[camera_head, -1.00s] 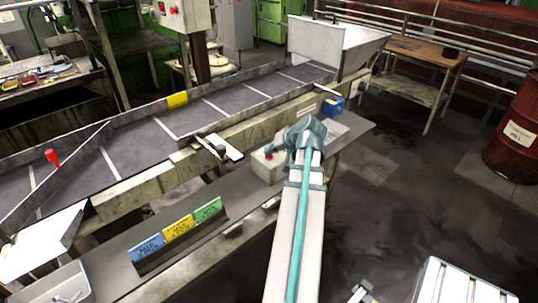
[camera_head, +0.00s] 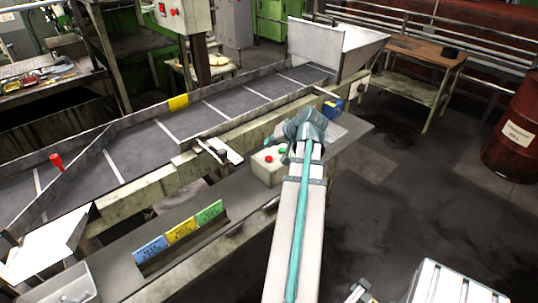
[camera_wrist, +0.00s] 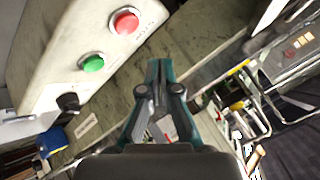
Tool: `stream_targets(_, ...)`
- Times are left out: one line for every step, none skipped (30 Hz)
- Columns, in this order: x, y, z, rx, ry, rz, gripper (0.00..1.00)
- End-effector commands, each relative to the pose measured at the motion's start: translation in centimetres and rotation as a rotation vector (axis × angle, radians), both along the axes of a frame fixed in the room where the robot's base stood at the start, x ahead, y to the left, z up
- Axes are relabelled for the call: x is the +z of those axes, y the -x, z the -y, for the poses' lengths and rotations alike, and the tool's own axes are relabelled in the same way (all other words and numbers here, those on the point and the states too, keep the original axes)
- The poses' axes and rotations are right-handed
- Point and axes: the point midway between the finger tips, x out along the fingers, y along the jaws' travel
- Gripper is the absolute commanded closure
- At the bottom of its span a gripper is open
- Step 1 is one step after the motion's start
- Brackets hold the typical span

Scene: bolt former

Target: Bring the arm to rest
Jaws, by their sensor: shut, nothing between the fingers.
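My gripper (camera_wrist: 160,68) is shut and empty in the wrist view, its two fingers together in front of a grimy metal beam. In the head view my arm reaches up from the bottom centre, and its bent wrist lies just right of a pale control box (camera_head: 267,168). The fingers cannot be made out there. The control box also fills the upper left of the wrist view (camera_wrist: 60,45), with a red button (camera_wrist: 125,21) and a green button (camera_wrist: 92,63). The fingers appear apart from both buttons.
A conveyor (camera_head: 190,118) runs diagonally behind the wrist to a metal hopper (camera_head: 335,45). Blue, yellow and green cards (camera_head: 181,230) stand on the front ledge. A blue box (camera_head: 333,107) sits beyond the wrist. A red barrel (camera_head: 515,125) stands right; the floor between is open.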

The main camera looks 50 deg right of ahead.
Motion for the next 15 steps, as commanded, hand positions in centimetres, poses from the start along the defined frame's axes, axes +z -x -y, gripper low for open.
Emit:
stream_targets(0.8, 0.0, 0.0, 0.0, 0.0, 0.0, 1.0)
stream_targets(1.1, 0.0, 0.0, 0.0, 0.0, 0.0, 1.0)
stream_targets(1.4, 0.0, 0.0, 0.001, 0.001, 0.0, 1.0)
stream_targets(1.6, 0.0, 0.0, 0.001, 0.001, 0.0, 1.0)
stream_targets(1.8, 0.0, 0.0, 0.001, 0.001, 0.0, 1.0)
stream_targets(1.9, 0.0, 0.0, 0.001, 0.001, 0.0, 1.0)
stream_targets(2.0, 0.0, 0.0, 0.001, 0.001, 0.0, 1.0)
stream_targets(2.0, 0.0, 0.0, 0.001, 0.001, 0.0, 1.0)
stream_targets(2.0, 0.0, 0.0, 0.001, 0.001, 0.0, 1.0)
stream_targets(2.0, 0.0, 0.0, 0.001, 0.0, -0.001, 1.0)
stream_targets(2.0, 0.0, 0.0, 0.001, 0.0, -0.001, 1.0)
stream_targets(2.0, 0.0, 0.0, 0.001, 0.0, -0.001, 1.0)
stream_targets(1.9, 0.0, 0.0, 0.001, 0.0, -0.001, 1.0)
stream_targets(1.9, 0.0, 0.0, 0.001, 0.0, -0.001, 1.0)
stream_targets(1.9, 0.0, 0.0, 0.001, 0.0, -0.001, 1.0)
